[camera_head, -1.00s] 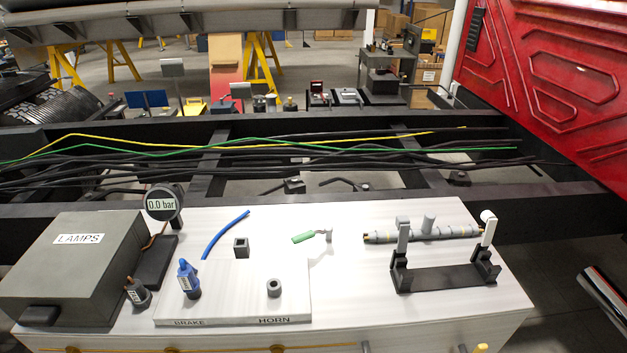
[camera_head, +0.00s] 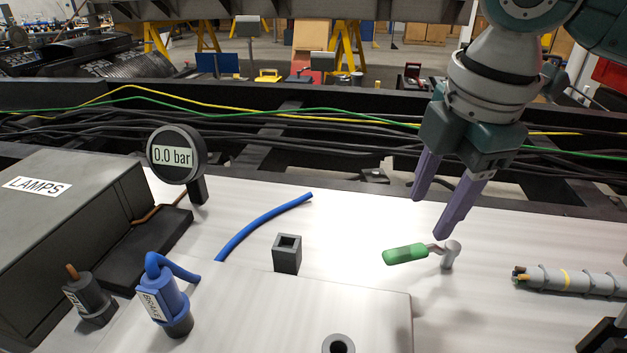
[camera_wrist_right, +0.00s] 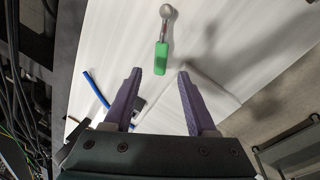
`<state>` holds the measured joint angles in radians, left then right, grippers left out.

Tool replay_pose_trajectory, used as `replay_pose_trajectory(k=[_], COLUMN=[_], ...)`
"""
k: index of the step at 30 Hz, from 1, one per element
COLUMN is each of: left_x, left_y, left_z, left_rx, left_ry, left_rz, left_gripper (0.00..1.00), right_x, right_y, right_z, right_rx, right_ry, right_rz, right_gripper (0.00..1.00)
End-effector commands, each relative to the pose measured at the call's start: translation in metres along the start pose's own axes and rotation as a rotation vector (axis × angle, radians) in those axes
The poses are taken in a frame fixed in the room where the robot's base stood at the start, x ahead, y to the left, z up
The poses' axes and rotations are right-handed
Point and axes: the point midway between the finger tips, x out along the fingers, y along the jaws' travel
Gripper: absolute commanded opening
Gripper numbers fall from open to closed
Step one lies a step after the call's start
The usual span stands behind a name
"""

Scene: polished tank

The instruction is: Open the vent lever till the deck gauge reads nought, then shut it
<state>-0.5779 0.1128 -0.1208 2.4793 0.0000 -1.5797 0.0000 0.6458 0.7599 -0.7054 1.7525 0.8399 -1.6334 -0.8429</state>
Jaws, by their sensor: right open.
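The vent lever (camera_head: 405,254) has a green handle and a grey pivot post at its right end; the handle points left in the head view. It also shows in the right wrist view (camera_wrist_right: 161,58), ahead of the fingers. The round deck gauge (camera_head: 173,156) reads 0.0 bar. My right gripper (camera_head: 429,217) is open and empty, its purple fingers apart above the deck and just above the lever. In the right wrist view the handle's end lies in line with the gap between the fingertips (camera_wrist_right: 160,72). No touch shows. My left gripper is out of view.
A dark LAMPS box (camera_head: 70,225) stands at left. A blue BRAKE plug (camera_head: 163,305), a brown-tipped dark plug (camera_head: 88,297) and a square socket (camera_head: 287,254) stand left of the lever. A grey cable bundle (camera_head: 570,281) lies at right. Cables run behind the deck.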

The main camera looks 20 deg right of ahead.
Motion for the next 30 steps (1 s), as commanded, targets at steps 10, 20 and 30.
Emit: replay_pose_trajectory(k=[10, 20, 30], left_x=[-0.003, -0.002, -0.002], left_y=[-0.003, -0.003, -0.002], left_z=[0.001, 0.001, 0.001], left_rx=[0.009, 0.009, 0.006], left_ry=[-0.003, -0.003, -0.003], left_rz=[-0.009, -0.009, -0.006], left_gripper=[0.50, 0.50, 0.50], right_x=[0.064, 0.082, 0.082], right_y=[-0.001, -0.001, 0.000], right_z=[-0.001, -0.001, -0.001], right_rx=[0.001, -0.001, 0.000], right_ry=[0.001, 0.000, 0.000], right_rz=[-0.002, 0.002, 0.002], right_gripper=[0.57, 0.57, 0.36])
